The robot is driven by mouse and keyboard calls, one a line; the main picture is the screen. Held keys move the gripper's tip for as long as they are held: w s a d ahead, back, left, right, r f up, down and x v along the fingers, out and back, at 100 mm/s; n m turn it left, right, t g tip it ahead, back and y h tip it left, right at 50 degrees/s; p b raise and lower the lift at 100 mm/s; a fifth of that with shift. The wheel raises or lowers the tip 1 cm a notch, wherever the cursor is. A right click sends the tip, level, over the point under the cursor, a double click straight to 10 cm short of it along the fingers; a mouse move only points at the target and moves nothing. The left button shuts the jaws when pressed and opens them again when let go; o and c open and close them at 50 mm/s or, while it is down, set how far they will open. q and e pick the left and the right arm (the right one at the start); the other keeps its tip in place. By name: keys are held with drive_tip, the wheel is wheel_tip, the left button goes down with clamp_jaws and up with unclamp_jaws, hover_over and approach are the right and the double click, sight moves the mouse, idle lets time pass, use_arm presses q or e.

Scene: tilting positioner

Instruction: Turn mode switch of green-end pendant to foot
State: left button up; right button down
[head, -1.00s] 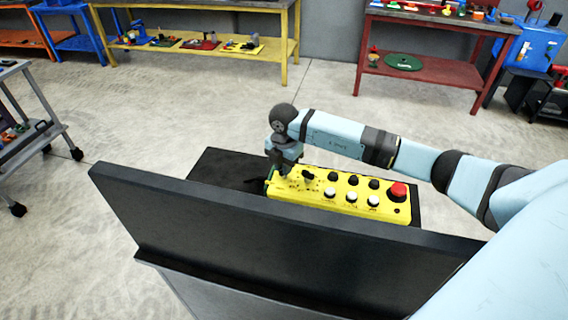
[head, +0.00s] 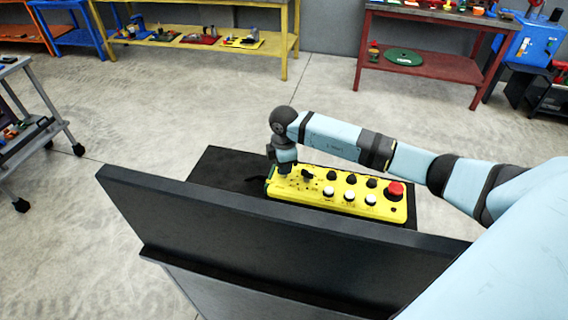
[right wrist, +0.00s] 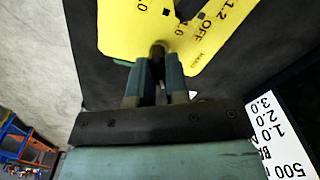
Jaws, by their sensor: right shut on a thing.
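The yellow pendant (head: 383,211) lies on a black surface, with a trace of green at its left end. It carries a black lever-like knob (head: 306,174), several black and white buttons, and a red button (head: 395,190) at the right end. My right gripper (head: 283,169) comes down onto the pendant's left end. In the right wrist view its fingers (right wrist: 157,68) are shut on a small dark knob (right wrist: 158,49) on the yellow face, near printed numbers and "OFF". The fingers hide most of this knob, and I cannot read its setting. My left gripper is out of view.
A tall dark panel (head: 270,232) stands in front of the pendant. The black surface (head: 222,172) extends left of it. A white printed plate (right wrist: 283,135) shows at right in the right wrist view. Benches stand at the back, with clear floor between.

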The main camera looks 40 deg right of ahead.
idle(0.4)
drive_tip(key=c, duration=1.1)
unclamp_jaws()
wheel_tip(320, 180, up, 14)
drive_tip(key=shift+f+b, duration=0.1)
drive_tip(key=shift+b, duration=0.7)
